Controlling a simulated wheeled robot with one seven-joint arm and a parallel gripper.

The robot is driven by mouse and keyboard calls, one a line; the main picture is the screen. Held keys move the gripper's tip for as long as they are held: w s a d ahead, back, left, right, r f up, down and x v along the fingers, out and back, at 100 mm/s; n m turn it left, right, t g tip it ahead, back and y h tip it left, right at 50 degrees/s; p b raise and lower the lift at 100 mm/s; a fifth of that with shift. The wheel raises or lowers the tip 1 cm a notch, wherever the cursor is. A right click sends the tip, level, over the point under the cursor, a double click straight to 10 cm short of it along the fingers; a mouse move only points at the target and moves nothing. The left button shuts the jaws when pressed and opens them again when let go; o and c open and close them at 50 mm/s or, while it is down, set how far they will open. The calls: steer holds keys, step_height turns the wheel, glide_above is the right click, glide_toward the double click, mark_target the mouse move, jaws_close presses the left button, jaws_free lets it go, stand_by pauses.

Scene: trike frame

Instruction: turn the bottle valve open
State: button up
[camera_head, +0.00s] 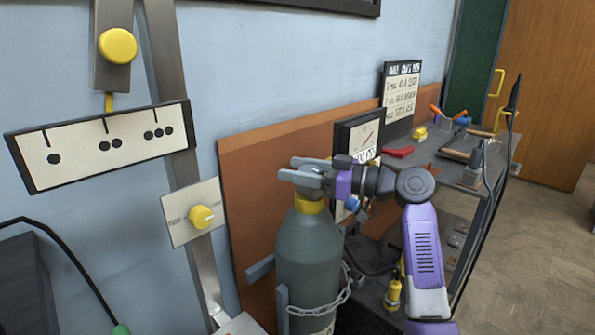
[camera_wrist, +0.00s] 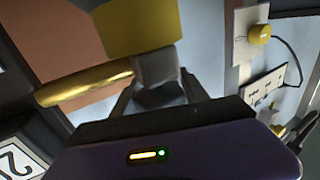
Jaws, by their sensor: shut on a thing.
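The grey-green gas bottle (camera_head: 308,262) stands upright, with a chain around its lower part. A yellow collar (camera_head: 309,204) sits at its neck. My gripper (camera_head: 305,176) is at the bottle's top, reaching in from the right, with its grey fingers over the valve. In the wrist view my gripper (camera_wrist: 157,80) is shut on a grey block-like part of the valve (camera_wrist: 154,66). The yellow collar fills the top of that view (camera_wrist: 140,28), and a brass-yellow rod (camera_wrist: 85,86) runs left from near the fingers. The fingers hide most of the valve in the head view.
A brown board (camera_head: 262,165) is behind the bottle. A tool-covered bench (camera_head: 450,160) is at right. A yellow knob (camera_head: 201,217) and a dotted panel (camera_head: 100,145) are on the left. The floor at far right is clear.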

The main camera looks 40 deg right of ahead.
steer(key=o, duration=1.4)
steer(key=shift+c, duration=0.2)
steer(key=shift+s, duration=0.1)
steer(key=v, duration=0.7)
steer(key=shift+s+d+p, duration=0.2)
steer(key=shift+s+p, duration=0.05)
steer(key=shift+p, duration=0.2)
